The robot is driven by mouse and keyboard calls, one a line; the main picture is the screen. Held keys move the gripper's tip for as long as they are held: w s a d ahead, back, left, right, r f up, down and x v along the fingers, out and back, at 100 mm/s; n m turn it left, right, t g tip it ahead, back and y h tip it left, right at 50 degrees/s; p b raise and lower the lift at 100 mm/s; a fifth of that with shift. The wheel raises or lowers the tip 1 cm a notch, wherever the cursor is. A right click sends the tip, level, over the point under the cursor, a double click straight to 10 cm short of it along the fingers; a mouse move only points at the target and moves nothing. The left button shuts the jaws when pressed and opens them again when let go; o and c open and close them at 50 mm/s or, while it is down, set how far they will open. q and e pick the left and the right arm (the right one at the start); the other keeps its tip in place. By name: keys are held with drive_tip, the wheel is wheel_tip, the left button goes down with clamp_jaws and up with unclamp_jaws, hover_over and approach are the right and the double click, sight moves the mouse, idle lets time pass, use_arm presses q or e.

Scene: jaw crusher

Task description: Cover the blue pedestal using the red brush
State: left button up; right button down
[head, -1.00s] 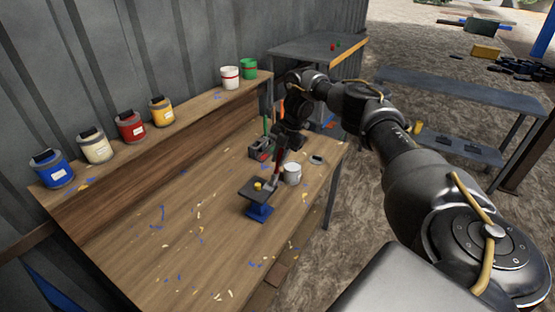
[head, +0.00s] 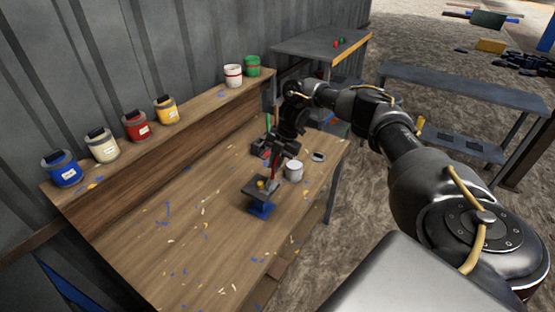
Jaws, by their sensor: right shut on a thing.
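The blue pedestal (head: 262,209) stands on the wooden workbench, with a dark flat plate (head: 254,190) on top and a small yellow piece (head: 261,184) on that plate. My right gripper (head: 277,160) is shut on the red brush (head: 274,168), whose handle slants down toward the right edge of the plate. The brush's lower end is close to the plate; I cannot tell whether it touches. The gripper partly hides the brush and a dark holder (head: 257,147) behind it. My left gripper is not in view.
A white can (head: 294,170) stands just right of the pedestal. Paint pots, blue (head: 64,170), cream (head: 103,147), red (head: 137,127) and yellow (head: 166,110), line the back shelf. White (head: 233,77) and green (head: 252,67) cups stand farther right. The bench's front left is clear except for paint flecks.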

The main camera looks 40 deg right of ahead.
drive_tip(key=shift+s+a, duration=0.25)
drive_tip(key=shift+a, duration=0.45)
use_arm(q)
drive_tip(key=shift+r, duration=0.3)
use_arm(e)
drive_tip(key=shift+a, duration=0.35)
drive_tip(key=a, duration=0.1)
drive_tip(key=s+a, duration=0.1)
drive_tip(key=a, duration=0.1)
wheel_tip(320, 180, up, 5)
drive_tip(key=shift+r, duration=0.1)
